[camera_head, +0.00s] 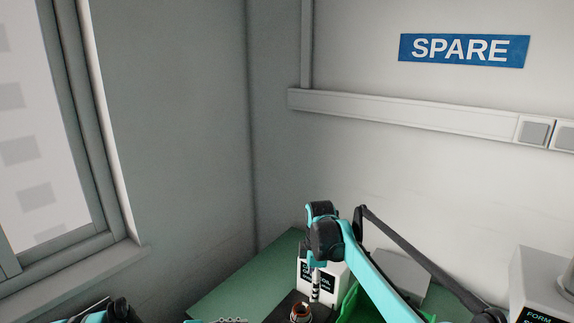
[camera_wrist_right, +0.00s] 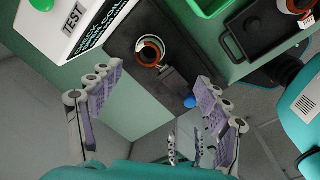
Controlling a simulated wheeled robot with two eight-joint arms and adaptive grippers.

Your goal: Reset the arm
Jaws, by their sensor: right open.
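My right arm reaches in from the lower right of the head view, and its gripper (camera_head: 315,284) points down over the table corner. In the right wrist view the right gripper (camera_wrist_right: 155,103) is open, its two purple-padded fingers wide apart with nothing between them. A ring-shaped stator with copper colour (camera_wrist_right: 150,50) sits on a dark plate (camera_wrist_right: 122,32), beyond the fingertips and apart from them. The stator also shows at the bottom of the head view (camera_head: 300,312). Part of my left arm shows at the bottom left edge; its gripper is mostly cut off and its state is unclear.
A white test box (camera_wrist_right: 75,25) with a screen stands beside the plate. A green bin (camera_wrist_right: 205,6) and a black tray (camera_wrist_right: 265,32) are on the other side. A small blue part (camera_wrist_right: 193,102) is near the right finger. A wall sign reads SPARE (camera_head: 463,50).

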